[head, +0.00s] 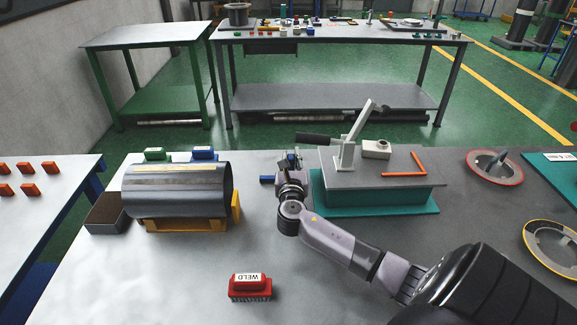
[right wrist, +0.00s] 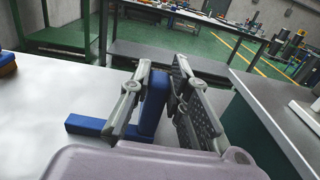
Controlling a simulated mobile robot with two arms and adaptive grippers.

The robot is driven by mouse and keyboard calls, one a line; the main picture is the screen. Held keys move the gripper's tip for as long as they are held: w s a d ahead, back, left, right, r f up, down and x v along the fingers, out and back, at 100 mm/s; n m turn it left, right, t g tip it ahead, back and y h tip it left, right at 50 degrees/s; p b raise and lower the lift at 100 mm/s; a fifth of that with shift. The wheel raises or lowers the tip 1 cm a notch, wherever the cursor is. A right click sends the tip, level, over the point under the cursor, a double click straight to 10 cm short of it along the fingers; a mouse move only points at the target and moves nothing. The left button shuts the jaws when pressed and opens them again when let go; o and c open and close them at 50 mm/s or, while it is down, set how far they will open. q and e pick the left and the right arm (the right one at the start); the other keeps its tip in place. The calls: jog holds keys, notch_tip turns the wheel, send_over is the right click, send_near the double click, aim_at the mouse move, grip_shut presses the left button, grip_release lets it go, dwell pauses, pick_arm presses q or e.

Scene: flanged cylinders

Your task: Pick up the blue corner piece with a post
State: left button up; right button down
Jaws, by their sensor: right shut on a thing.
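The blue corner piece with a post shows in the right wrist view (right wrist: 153,104), its post upright between the fingers and its low arm reaching left over the table top. In the head view a blue end of it (head: 267,180) shows left of my right gripper (head: 292,160); the rest is mostly hidden by the gripper. My right gripper, also in the right wrist view (right wrist: 163,80), is shut on the post. I cannot tell whether the piece touches the table. My left gripper is not in view.
Close on the right stands a grey block on a teal base (head: 375,207) with a toggle clamp (head: 350,145). To the left a grey cylinder (head: 178,192) lies on a yellow cradle. A red WELD brush (head: 250,287) lies in front.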

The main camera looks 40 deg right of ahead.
jog(key=shift+r, duration=0.15)
notch_tip(320, 180, up, 4)
jog(key=shift+f, duration=0.25)
jog(key=b+v, duration=0.1)
jog(key=v, duration=1.7)
